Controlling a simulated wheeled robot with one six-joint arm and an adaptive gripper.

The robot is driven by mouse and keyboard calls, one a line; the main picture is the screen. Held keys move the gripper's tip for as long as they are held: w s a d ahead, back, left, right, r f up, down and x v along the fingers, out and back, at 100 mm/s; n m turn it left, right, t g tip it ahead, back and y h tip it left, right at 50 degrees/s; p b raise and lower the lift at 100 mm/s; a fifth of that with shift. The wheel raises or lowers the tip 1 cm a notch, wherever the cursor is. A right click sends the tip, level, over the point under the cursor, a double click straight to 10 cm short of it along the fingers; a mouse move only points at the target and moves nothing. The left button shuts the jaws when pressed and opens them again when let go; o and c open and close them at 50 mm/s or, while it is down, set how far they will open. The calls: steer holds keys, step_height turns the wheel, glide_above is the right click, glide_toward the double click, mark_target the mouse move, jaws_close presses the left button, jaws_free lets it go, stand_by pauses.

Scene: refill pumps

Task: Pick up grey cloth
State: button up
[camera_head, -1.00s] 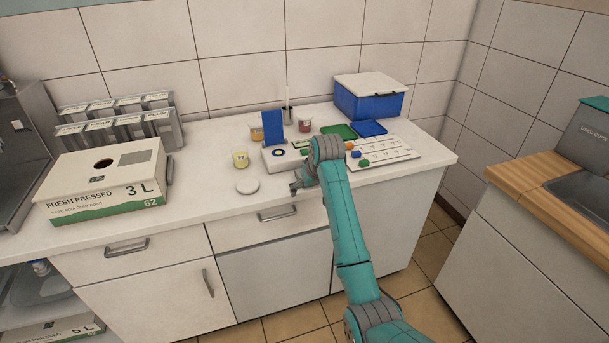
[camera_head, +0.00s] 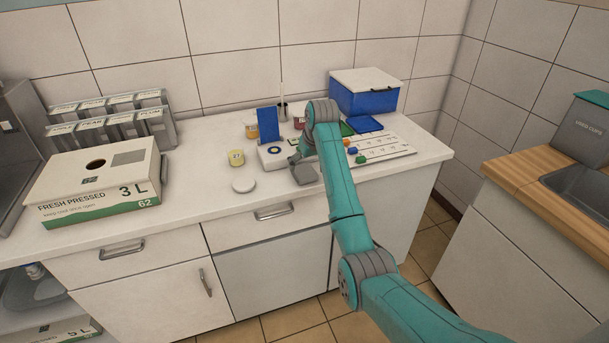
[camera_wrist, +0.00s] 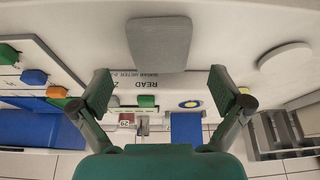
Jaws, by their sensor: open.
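The grey cloth (camera_wrist: 160,44) lies flat on the white counter as a folded rounded rectangle. In the wrist view it is at the top centre, beyond the fingertips and between their lines. In the head view the cloth (camera_head: 305,175) shows near the counter's front edge, partly covered by my arm. My gripper (camera_wrist: 160,88) is open and empty, its two fingers wide apart. In the head view my gripper (camera_head: 298,156) is just behind and above the cloth; the arm hides part of it.
A white device with a blue panel (camera_head: 268,125) is behind. A white board with coloured pieces (camera_head: 385,147) lies to the right. A juice box (camera_head: 95,180) stands far left.

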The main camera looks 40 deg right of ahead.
mark_target(305, 171)
steer(key=shift+x, duration=2.25)
steer(key=c, duration=1)
